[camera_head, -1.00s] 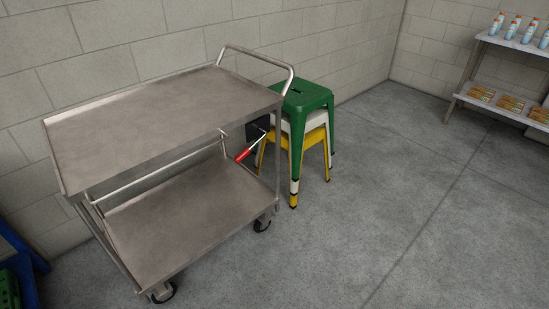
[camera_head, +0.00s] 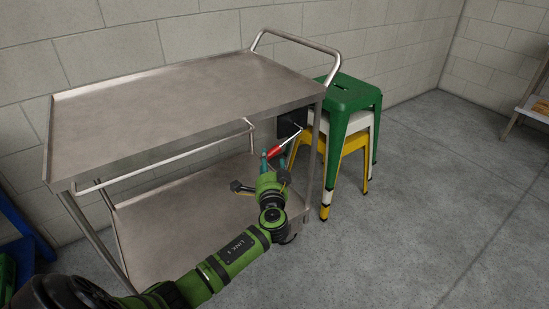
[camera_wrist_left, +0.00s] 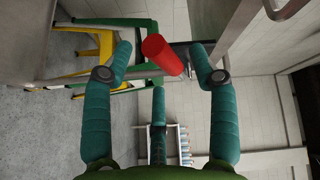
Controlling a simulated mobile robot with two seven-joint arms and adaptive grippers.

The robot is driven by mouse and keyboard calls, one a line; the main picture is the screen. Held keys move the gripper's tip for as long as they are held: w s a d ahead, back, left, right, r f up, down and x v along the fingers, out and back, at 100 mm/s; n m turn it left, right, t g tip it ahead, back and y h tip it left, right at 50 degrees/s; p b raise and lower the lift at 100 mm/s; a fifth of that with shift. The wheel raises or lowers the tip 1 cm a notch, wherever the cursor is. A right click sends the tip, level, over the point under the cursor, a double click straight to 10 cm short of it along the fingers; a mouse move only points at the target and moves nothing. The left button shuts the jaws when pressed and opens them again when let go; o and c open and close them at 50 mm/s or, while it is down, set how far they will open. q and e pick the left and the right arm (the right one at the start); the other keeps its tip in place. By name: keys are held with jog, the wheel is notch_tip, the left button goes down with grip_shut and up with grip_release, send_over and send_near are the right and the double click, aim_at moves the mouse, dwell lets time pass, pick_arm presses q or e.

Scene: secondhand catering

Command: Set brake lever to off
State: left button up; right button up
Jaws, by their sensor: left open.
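The brake lever has a red grip (camera_head: 276,152) on a thin metal rod at the right end of the metal trolley (camera_head: 180,105). The rod slopes up to the right toward a dark plate (camera_head: 291,122). My left gripper (camera_head: 274,162) is open, with its teal fingers close to the lower end of the red grip. In the left wrist view the red grip (camera_wrist_left: 163,55) shows beyond and between the spread fingertips of my left gripper (camera_wrist_left: 165,65). I cannot tell whether a finger touches it. My right gripper is in no view.
Stacked stools, the top one green (camera_head: 350,95), stand just right of the trolley. The trolley's lower shelf (camera_head: 185,215) is empty beside my arm. A shelf unit (camera_head: 535,100) stands at the far right. Floor on the right is free.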

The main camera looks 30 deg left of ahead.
aim_at(270, 156)
pick_arm(q)
jog(key=shift+x, duration=1.85)
jog(key=shift+f, duration=0.1)
grip_shut()
